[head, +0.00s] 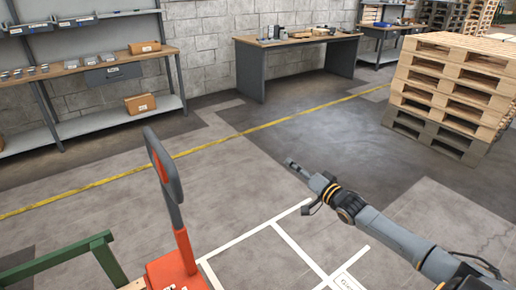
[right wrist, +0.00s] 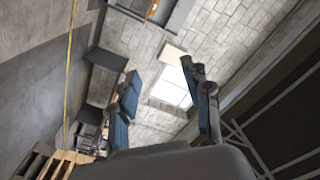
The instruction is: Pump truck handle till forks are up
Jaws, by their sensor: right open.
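The pallet truck's handle (head: 166,176) shows in the head view at lower left, a dark grey loop on an orange-red stem. It stands upright with a slight tilt. The orange-red truck body (head: 176,273) is cut off by the bottom edge, and its forks are not seen. My right gripper (head: 291,164) is to the right of the handle, apart from it, open and empty. In the right wrist view its two fingers (right wrist: 160,92) are spread with nothing between them. My left gripper is not in view.
A green frame (head: 60,258) is at lower left. A workbench with shelf (head: 90,122) and a grey desk (head: 300,42) stand along the block wall. Stacked wooden pallets (head: 452,85) are at right. The floor between, with white markings and a yellow line, is clear.

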